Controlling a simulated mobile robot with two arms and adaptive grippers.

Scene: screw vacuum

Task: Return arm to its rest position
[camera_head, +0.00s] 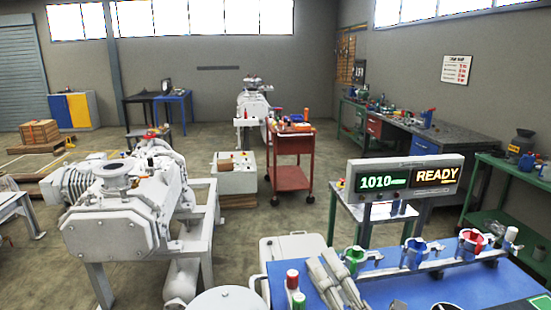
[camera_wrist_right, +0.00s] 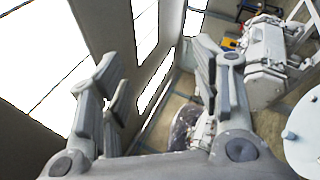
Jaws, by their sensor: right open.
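My right gripper (camera_head: 325,262) is at the bottom of the head view, over the left part of the blue bench top (camera_head: 400,288), with its grey fingers pointing up and away. In the right wrist view, my right gripper (camera_wrist_right: 155,80) has its fingers spread wide with nothing between them. The wrist view is tilted, with wall and bright windows behind the fingers. My left gripper is not in view. The large white screw vacuum pump (camera_head: 115,215) stands on a frame at the left, apart from my gripper; a white machine also shows in the wrist view (camera_wrist_right: 265,65).
A display (camera_head: 405,178) reading 1010 and READY stands behind the bench. Blue, green and red valves (camera_head: 414,252) line a rail on it.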

